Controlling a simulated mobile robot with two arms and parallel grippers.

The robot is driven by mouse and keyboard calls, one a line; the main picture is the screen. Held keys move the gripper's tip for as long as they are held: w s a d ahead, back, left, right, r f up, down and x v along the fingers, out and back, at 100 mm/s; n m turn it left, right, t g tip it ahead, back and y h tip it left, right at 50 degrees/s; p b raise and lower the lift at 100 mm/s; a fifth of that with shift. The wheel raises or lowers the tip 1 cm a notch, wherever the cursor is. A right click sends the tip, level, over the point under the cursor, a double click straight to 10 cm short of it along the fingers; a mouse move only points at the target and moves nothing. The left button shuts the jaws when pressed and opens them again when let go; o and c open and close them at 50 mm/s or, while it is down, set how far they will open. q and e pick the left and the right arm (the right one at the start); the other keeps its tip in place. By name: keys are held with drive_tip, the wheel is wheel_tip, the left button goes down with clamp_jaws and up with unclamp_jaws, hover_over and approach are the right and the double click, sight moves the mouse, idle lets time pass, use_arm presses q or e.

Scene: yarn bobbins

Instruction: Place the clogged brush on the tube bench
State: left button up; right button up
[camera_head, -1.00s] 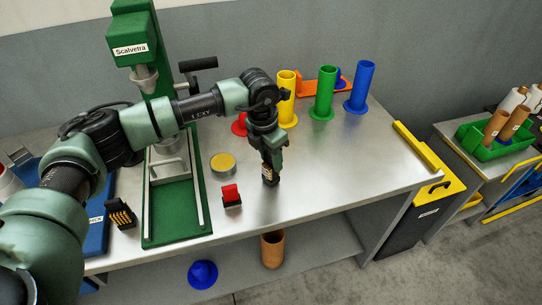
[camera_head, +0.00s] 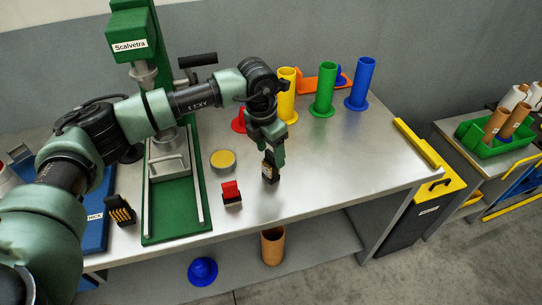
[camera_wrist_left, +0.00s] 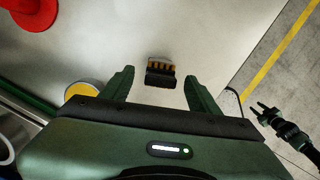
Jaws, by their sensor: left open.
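A dark brush with orange-brown bristles (camera_head: 269,168) stands on the steel bench (camera_head: 330,170), bristles up. It also shows in the left wrist view (camera_wrist_left: 161,74), between and slightly past the fingertips. My left gripper (camera_head: 274,158) is open around the brush, with a gap on both sides in the left wrist view (camera_wrist_left: 159,84). A similar black brush with yellow-orange bristles (camera_head: 121,211) stands at the bench's left, beside the green press.
A red block-like item (camera_head: 231,194) and a yellow-topped round tin (camera_head: 223,162) stand left of the gripper. Yellow (camera_head: 286,95), green (camera_head: 325,90) and blue (camera_head: 362,84) tubes stand at the back. The bench's right front is clear.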

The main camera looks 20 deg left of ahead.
sight(266, 164)
use_arm(q)
wheel_tip(266, 164, up, 10)
drive_tip(key=s+b, duration=0.1)
drive_tip(key=b, duration=0.1)
drive_tip(key=shift+s+a, duration=0.2)
drive_tip(key=shift+a, duration=0.2)
drive_tip(key=shift+f, duration=0.15)
